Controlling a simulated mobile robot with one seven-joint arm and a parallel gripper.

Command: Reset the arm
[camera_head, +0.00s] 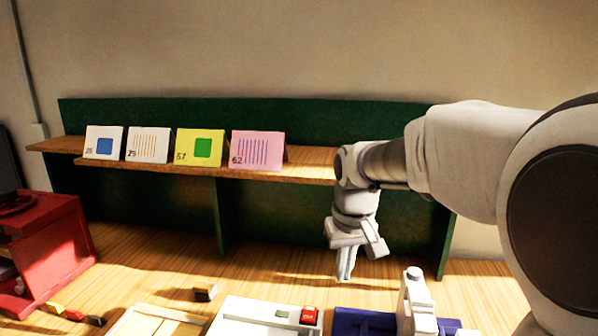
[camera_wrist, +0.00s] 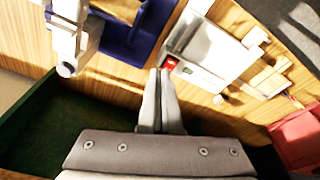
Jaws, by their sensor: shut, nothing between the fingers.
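My gripper (camera_head: 345,277) hangs pointing down over the wooden table, in front of the green shelf unit. My arm reaches in from the right in the head view. In the wrist view my gripper (camera_wrist: 160,72) has its two fingers together, with nothing between them.
Several folded cards, including a pink card (camera_head: 257,150), stand on the wooden shelf (camera_head: 200,170). Bare table (camera_head: 150,260) lies left of my gripper.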

